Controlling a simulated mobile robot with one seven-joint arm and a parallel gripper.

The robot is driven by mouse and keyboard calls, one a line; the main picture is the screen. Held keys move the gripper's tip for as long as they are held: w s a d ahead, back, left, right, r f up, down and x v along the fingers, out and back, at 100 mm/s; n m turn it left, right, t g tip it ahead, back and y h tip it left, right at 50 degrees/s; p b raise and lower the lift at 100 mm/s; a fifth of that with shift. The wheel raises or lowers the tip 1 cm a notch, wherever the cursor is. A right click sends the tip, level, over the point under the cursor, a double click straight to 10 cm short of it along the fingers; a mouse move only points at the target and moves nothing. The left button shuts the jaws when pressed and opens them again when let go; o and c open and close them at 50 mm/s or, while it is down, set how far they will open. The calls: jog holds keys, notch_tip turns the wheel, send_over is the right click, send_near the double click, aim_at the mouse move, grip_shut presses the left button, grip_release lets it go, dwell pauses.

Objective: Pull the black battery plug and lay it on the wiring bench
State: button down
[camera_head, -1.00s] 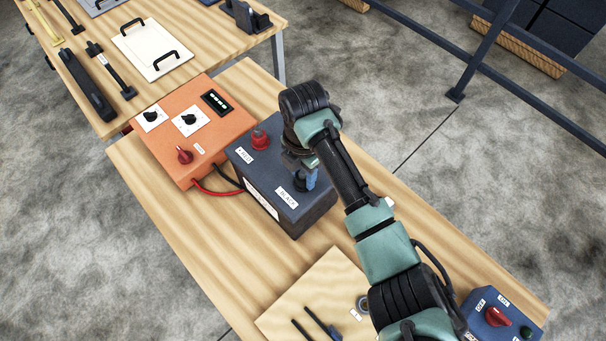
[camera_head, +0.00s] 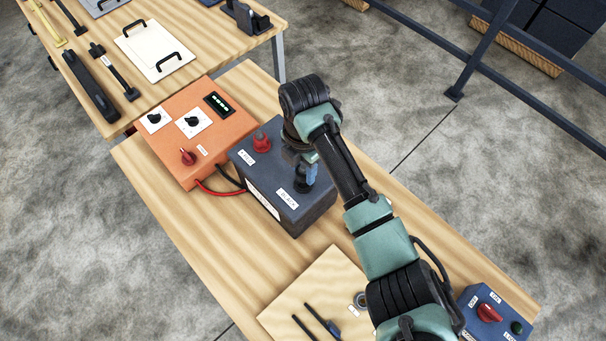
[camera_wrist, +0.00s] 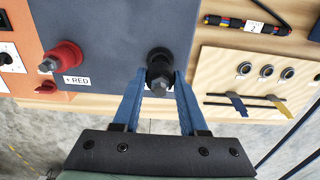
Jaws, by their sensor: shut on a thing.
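The black battery plug (camera_head: 302,185) is at the front right of the dark blue-grey battery (camera_head: 300,212), beside the "BLACK" label. In the wrist view the black plug (camera_wrist: 160,62) shows upright between the blue fingertips. My gripper (camera_wrist: 160,84) is shut on it, one finger on each side. In the head view my gripper (camera_head: 308,176) hides part of the plug, and I cannot tell whether the plug is seated or slightly lifted. The red plug (camera_head: 262,142) stands on the battery's far left part. The wooden wiring bench (camera_head: 205,243) lies under and around the battery.
An orange box (camera_head: 220,147) with knobs and red and black cables stands left of the battery. A pale board (camera_head: 290,298) with tools and rings lies at the front. A blue switch box (camera_head: 497,314) is at the right end. Bare bench lies left of the battery.

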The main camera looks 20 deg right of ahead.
jog(key=shift+r+p, duration=1.1)
jog(key=shift+r, duration=0.25)
